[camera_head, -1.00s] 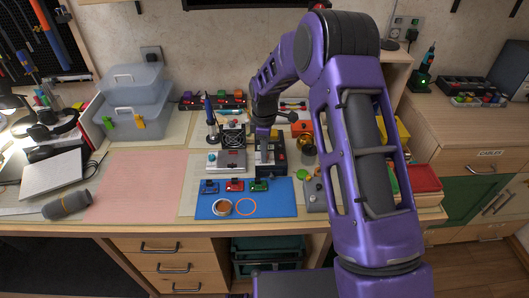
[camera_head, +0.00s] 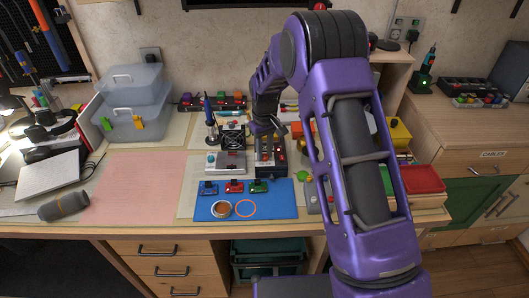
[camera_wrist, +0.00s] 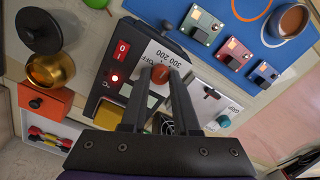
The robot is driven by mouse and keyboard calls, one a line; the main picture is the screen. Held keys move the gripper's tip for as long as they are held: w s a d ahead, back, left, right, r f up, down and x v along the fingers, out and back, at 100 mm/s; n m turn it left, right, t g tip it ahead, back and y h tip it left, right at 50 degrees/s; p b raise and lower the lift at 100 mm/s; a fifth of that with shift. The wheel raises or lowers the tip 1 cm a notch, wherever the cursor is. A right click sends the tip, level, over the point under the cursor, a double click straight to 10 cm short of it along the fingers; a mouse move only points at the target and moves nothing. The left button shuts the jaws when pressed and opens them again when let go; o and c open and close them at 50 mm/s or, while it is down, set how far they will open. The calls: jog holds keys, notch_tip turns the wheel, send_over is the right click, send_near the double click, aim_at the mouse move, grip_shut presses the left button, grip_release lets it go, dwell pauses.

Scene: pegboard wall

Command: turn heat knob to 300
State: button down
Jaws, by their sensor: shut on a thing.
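The heat knob (camera_wrist: 161,73) is a small red-orange knob on a pale dial plate of a black control box (camera_wrist: 103,75). The plate carries the printed marks OFF, 200 and 300. In the wrist view, my gripper (camera_wrist: 160,72) has one finger on each side of the knob and is shut on it. The fingers cover part of the dial, and I cannot tell which mark the knob points to. In the head view, the box (camera_head: 279,160) stands near the middle of the bench, with my gripper (camera_head: 265,158) over it from above.
A red rocker switch (camera_wrist: 122,50) and a lit red lamp (camera_wrist: 115,77) are on the box beside the dial. A grey unit (camera_head: 227,162) stands to its left. A blue mat (camera_head: 280,203) with small boards lies in front. A brass pot (camera_wrist: 50,70) is close by.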

aim_at(265, 155)
jog(key=shift+m, duration=2.1)
jog(key=c, duration=0.7)
grip_release()
jog(key=shift+o, duration=0.2)
jog(key=shift+r, duration=0.1)
notch_tip(265, 155, up, 17)
jog(key=p, duration=0.1)
jog(key=shift+r, duration=0.15)
